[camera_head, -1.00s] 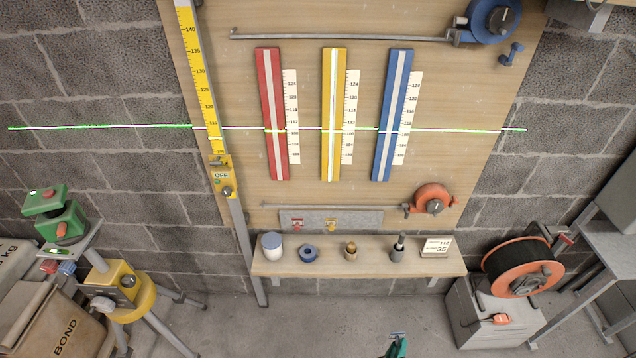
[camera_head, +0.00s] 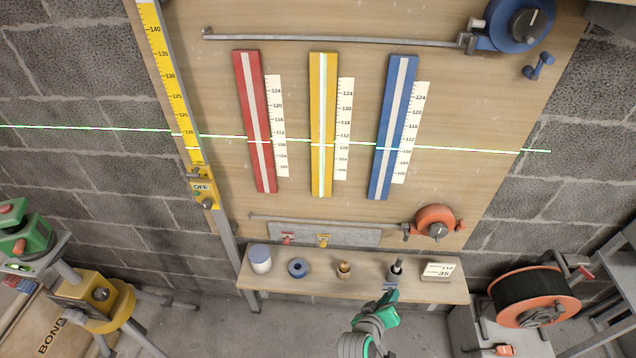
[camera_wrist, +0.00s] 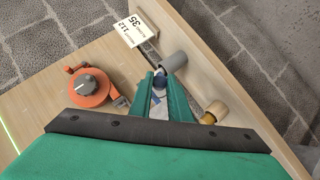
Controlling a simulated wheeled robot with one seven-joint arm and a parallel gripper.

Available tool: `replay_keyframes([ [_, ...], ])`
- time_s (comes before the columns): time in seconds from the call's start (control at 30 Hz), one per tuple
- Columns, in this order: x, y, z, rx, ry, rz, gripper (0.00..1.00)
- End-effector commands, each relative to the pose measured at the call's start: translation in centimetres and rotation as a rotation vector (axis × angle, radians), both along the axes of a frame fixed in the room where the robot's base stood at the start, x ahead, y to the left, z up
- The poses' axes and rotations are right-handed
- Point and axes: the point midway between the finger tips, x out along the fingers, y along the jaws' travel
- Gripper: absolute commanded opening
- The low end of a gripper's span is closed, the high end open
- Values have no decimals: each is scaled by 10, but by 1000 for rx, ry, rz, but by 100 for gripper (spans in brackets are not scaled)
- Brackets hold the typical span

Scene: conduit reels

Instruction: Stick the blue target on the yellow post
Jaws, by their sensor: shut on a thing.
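The yellow post (camera_head: 316,125) is an upright yellow strip with a pale centre line on the wooden board, between the red and blue strips. A green laser line crosses it below mid-height. My gripper (camera_head: 391,296) is in front of the shelf's right part in the head view, low and right of the yellow post. In the wrist view my gripper (camera_wrist: 160,82) is shut on a small dark blue piece, the blue target (camera_wrist: 159,81), mostly hidden by the fingers. A red target (camera_head: 287,238) and a yellow target (camera_head: 323,240) are on the grey strip.
The shelf (camera_head: 330,283) holds a white jar (camera_head: 260,259), a blue roll (camera_head: 298,268), small tools and a number card (camera_head: 437,271). An orange reel (camera_head: 435,222) sits above it. The red post (camera_head: 255,125) and blue post (camera_head: 393,125) flank the yellow one.

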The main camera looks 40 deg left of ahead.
Motion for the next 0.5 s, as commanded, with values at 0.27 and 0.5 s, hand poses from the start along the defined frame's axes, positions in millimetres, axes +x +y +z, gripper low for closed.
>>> replay_keyframes([
  [0.27,24,100,110,7,-8,-1,0],
  [0.5,19,159,210,8,-7,-36,0],
])
